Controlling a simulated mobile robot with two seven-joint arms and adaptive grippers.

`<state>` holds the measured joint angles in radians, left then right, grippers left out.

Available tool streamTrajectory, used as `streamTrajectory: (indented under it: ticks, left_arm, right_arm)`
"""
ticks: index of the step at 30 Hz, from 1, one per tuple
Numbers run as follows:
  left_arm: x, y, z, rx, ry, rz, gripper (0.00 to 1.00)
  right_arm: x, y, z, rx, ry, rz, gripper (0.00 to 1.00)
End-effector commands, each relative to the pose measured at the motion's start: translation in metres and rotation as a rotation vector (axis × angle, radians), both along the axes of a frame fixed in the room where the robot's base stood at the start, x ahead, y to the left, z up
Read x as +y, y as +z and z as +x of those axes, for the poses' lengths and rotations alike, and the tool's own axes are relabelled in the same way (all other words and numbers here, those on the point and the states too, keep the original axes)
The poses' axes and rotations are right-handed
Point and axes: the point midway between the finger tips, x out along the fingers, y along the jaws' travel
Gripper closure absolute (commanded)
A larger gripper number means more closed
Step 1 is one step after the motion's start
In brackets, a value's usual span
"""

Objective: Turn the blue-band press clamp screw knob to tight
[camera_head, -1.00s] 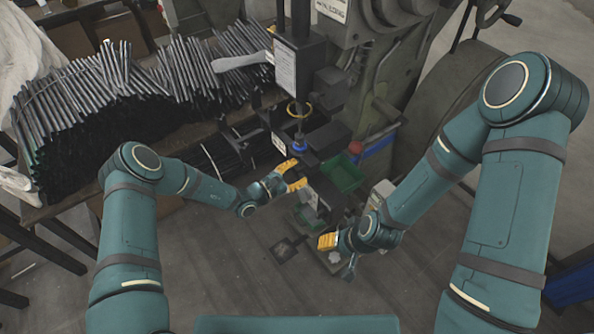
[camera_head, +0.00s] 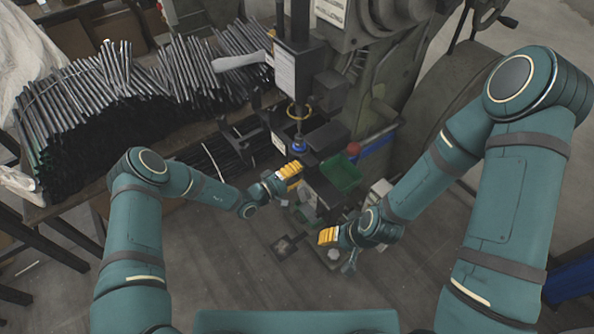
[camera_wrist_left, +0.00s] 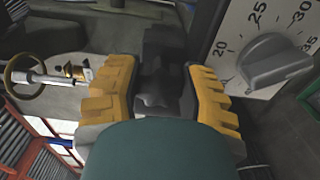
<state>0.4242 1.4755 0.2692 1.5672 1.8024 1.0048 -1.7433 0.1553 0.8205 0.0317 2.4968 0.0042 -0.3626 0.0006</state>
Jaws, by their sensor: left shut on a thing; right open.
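The press with the blue band (camera_head: 299,145) stands in the upper middle of the head view. My left gripper (camera_head: 294,169) is at the press's near side, just below the band. In the left wrist view, its yellow fingers are shut on a dark lobed knob (camera_wrist_left: 158,88), which looks like the clamp screw knob. The gripper hides this knob in the head view, and no tightness mark on it is readable. My right gripper (camera_head: 326,236) is open and lower down, apart from the knob; nothing shows in it.
A numbered dial with a grey pointer knob (camera_wrist_left: 276,62) is close beside the left fingers. A green bin (camera_head: 342,172) stands right of the left gripper. Piled dark rods (camera_head: 120,80) fill the bench at left. Open floor (camera_head: 230,275) lies in front.

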Motion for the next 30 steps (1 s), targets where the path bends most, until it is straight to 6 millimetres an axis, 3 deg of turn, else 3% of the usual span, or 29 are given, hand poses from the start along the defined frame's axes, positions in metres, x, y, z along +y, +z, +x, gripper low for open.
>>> streamTrajectory:
  ticks: [18,30]
  left_arm:
    - [-0.001,0.001,0.001,-0.455,0.001,0.325,0.94]
    - [0.000,0.000,0.002,-0.620,0.002,0.447,0.94]
  right_arm:
    - [0.000,0.025,0.000,-0.001,0.004,0.002,0.45]
    - [0.000,0.032,0.001,0.000,0.005,0.002,0.45]
